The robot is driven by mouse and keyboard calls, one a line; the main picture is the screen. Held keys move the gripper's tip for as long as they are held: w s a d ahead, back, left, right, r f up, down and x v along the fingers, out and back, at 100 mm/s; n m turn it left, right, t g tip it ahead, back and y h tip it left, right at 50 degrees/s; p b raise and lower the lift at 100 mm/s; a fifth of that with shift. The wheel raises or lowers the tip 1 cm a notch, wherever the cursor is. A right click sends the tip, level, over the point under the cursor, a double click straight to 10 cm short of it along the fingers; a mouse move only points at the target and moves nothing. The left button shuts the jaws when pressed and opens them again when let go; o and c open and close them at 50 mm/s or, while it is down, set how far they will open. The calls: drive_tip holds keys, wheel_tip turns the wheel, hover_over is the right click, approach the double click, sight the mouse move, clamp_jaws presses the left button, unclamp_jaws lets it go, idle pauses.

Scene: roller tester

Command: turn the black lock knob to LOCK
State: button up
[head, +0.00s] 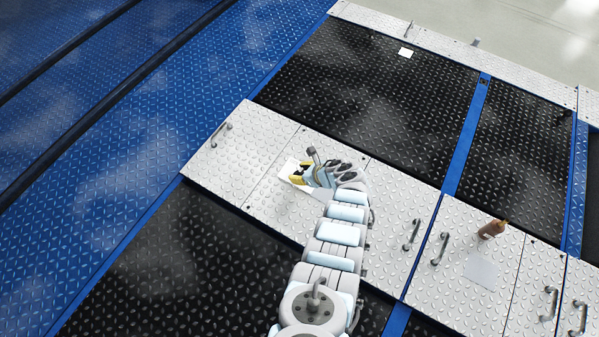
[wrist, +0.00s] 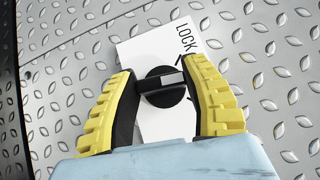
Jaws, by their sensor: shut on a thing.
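The black lock knob (wrist: 160,92) is round with a raised grip bar across it, in the middle of the wrist view. The bar lies nearly level in that view, its pale end to the right. The knob sits on a white label plate (wrist: 140,54) with the word LOCK (wrist: 183,38) printed at the upper right and dark marks to the knob's right. My gripper (wrist: 161,80) has yellow, black-padded fingers on both sides of the knob, shut on it. In the head view my gripper (head: 300,173) is over the white plate (head: 290,166), hiding the knob.
Silver tread-plate covers (head: 240,160) surround the plate, with several raised handles (head: 221,134). A grey upright knob or lever (head: 312,153) shows close beside my gripper. A brown object (head: 491,229) and a pale sheet (head: 481,271) lie on the right cover. Black panels (head: 370,90) lie beyond.

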sight(299, 172)
idle(0.6)
drive_tip(key=o, duration=1.2)
drive_tip(key=shift+s+d, duration=0.1)
drive_tip(key=shift+s, duration=0.05)
drive_tip(key=shift+s+d+r, duration=0.4)
drive_tip(key=shift+s+d, duration=0.05)
drive_tip(key=shift+d+r, duration=0.25)
drive_tip(key=shift+r, duration=0.5)
drive_tip(key=shift+s+d+r, duration=0.3)
drive_tip(key=shift+s+d, duration=0.1)
drive_tip(key=shift+d, duration=0.1)
drive_tip(key=shift+v, duration=3.8)
